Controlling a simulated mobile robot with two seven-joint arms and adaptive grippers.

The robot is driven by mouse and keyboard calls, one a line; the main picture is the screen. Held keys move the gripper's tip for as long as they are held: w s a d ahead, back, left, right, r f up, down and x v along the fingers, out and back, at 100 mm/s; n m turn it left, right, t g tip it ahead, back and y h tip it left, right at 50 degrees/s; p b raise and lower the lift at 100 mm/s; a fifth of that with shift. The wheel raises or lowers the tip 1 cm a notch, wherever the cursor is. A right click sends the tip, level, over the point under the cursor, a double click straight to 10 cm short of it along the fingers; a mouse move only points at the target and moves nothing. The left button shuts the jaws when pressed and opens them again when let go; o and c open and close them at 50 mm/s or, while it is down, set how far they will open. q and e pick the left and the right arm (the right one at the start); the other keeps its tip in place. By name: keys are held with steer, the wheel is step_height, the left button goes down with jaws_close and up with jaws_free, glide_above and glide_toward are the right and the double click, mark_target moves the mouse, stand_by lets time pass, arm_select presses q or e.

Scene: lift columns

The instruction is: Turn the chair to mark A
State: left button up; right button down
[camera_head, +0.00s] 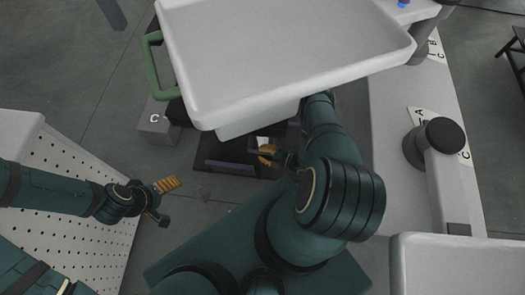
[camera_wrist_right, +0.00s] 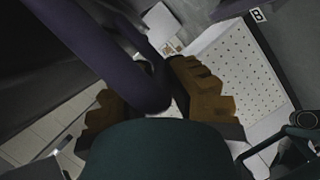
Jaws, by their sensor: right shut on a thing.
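A large pale grey, tray-like top (camera_head: 280,55) with rounded edges and a green handle (camera_head: 152,65) fills the upper middle of the head view; I cannot tell whether it is the chair's seat. My right gripper (camera_head: 266,152) is low beneath its front edge. In the right wrist view its brown fingers (camera_wrist_right: 150,88) are shut around a dark purple bar (camera_wrist_right: 125,55). My left gripper (camera_head: 164,199) is open and empty at the left, above the floor.
A grey block marked C (camera_head: 157,122) stands at the left. A white perforated panel (camera_head: 85,165) is near my left arm. A dark round knob (camera_head: 440,142) stands at the right. A B label (camera_wrist_right: 257,15) shows in the wrist view. Floor is free between the block and panel.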

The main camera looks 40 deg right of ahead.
steer(key=shift+w+d+r, duration=0.1)
steer(key=shift+w+d, duration=0.1)
steer(key=shift+d, duration=0.25)
steer(key=c, duration=0.9)
jaws_free()
steer(key=shift+s, duration=0.1)
steer(key=shift+a, duration=0.1)
steer(key=shift+s, duration=0.1)
steer(key=v, duration=0.7)
steer(key=shift+s, duration=0.15)
